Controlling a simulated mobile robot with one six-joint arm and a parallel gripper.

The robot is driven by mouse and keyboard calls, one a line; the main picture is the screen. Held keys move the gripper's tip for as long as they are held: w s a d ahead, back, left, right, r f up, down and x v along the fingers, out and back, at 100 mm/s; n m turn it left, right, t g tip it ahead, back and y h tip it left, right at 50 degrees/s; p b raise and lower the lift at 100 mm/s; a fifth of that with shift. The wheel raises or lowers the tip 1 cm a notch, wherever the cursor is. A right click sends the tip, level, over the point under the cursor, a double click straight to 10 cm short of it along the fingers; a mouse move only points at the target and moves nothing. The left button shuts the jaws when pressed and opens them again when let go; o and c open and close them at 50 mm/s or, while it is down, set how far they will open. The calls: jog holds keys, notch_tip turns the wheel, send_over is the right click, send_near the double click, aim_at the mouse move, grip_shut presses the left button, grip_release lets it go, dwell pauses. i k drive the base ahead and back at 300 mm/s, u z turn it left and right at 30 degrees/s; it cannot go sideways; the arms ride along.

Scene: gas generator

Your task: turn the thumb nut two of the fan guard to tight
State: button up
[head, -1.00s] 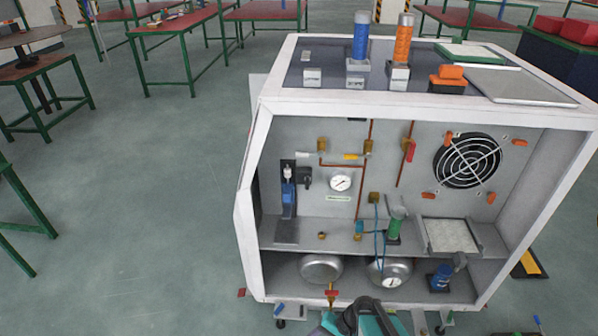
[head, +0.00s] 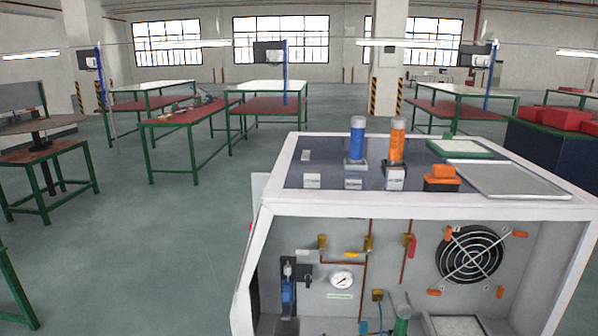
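The fan guard (head: 471,255) is a round wire grille over a dark fan, on the back panel inside the white-framed generator cabinet (head: 420,207). Orange thumb nuts sit around it: upper left (head: 448,233), upper right (head: 520,234), lower left (head: 434,293) and lower right (head: 500,292). I cannot tell which of them is number two, nor how tight any is. My gripper is not in the head view.
On the cabinet top stand a blue cylinder (head: 357,140), an orange cylinder (head: 397,142), an orange block (head: 441,178), a green-edged tray (head: 461,148) and a grey panel (head: 507,180). Worktables (head: 185,118) stand behind. Open floor (head: 150,240) lies to the left.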

aim_at(517, 233)
jog(key=z, duration=0.85)
jog(key=k, duration=0.55)
jog(key=z, duration=0.25)
jog(key=i, duration=0.5)
jog(key=z, duration=0.05)
